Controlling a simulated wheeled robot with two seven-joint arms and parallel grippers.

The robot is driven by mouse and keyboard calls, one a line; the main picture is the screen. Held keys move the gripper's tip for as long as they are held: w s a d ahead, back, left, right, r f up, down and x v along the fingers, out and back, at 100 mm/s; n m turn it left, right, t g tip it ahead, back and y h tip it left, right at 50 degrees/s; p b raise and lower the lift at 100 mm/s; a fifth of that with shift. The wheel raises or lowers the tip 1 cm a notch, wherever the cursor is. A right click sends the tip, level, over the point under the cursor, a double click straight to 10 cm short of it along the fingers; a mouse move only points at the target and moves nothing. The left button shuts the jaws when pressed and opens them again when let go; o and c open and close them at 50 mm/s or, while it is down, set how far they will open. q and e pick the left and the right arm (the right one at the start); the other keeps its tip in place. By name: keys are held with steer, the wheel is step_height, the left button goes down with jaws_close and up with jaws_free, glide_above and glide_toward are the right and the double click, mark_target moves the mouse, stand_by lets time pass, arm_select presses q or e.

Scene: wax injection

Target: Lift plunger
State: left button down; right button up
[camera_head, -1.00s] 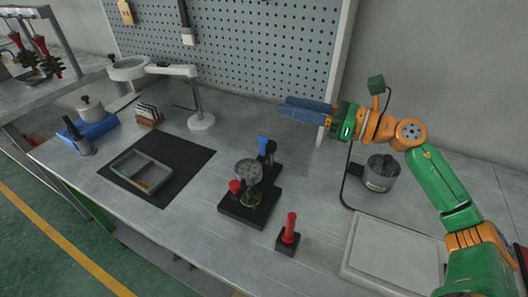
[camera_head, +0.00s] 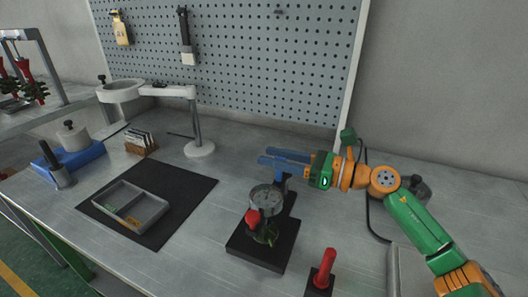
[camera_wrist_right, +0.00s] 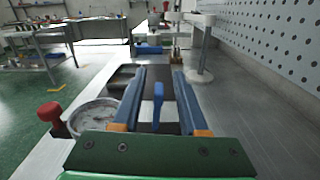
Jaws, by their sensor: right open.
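The wax injection device stands on a black base (camera_head: 245,246) on the bench, with a round grey metal dish (camera_head: 266,199), a red knob (camera_head: 252,217) and an upright blue plunger handle (camera_head: 279,174) at its back. My right gripper (camera_head: 268,156) reaches in from the right at the blue handle, its blue fingers hiding part of the handle's top. In the right wrist view the blue handle (camera_wrist_right: 158,100) stands between the two open fingers (camera_wrist_right: 159,71), with gaps showing on both sides. The dish (camera_wrist_right: 92,116) and red knob (camera_wrist_right: 50,112) are left of the fingers. My left gripper is not seen.
A red-handled tool (camera_head: 326,268) stands in a black block at the front. A black mat (camera_head: 186,203) with a grey tray (camera_head: 106,201) lies to the left. A white ring stand (camera_head: 199,149) is behind. A perforated board (camera_head: 260,60) bounds the back.

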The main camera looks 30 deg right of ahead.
steer(key=shift+s+d, duration=0.2)
steer(key=shift+s, duration=0.05)
steer(key=shift+s+d+r, duration=0.15)
steer(key=shift+s+d, duration=0.1)
steer(key=shift+s, duration=0.05)
steer(key=c, duration=0.3)
steer(key=shift+s+d, duration=0.1)
steer(key=shift+s, duration=0.05)
jaws_close()
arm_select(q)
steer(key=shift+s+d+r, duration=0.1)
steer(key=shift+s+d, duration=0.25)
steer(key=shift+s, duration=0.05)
arm_select(e)
steer(key=m, duration=0.1)
steer(key=w+d+m, duration=0.1)
steer(key=m, duration=0.1)
steer(key=shift+w+d+m, duration=0.1)
steer(key=shift+m, duration=0.2)
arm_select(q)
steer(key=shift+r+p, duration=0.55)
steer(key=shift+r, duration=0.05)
arm_select(e)
steer(key=shift+w+d+f+m, duration=0.25)
steer(key=shift+f+m, duration=0.05)
steer(key=shift+m, duration=0.55)
steer(key=shift+w+d+f+m, duration=0.2)
steer(key=shift+d+f+m, duration=0.1)
steer(key=shift+m, duration=0.55)
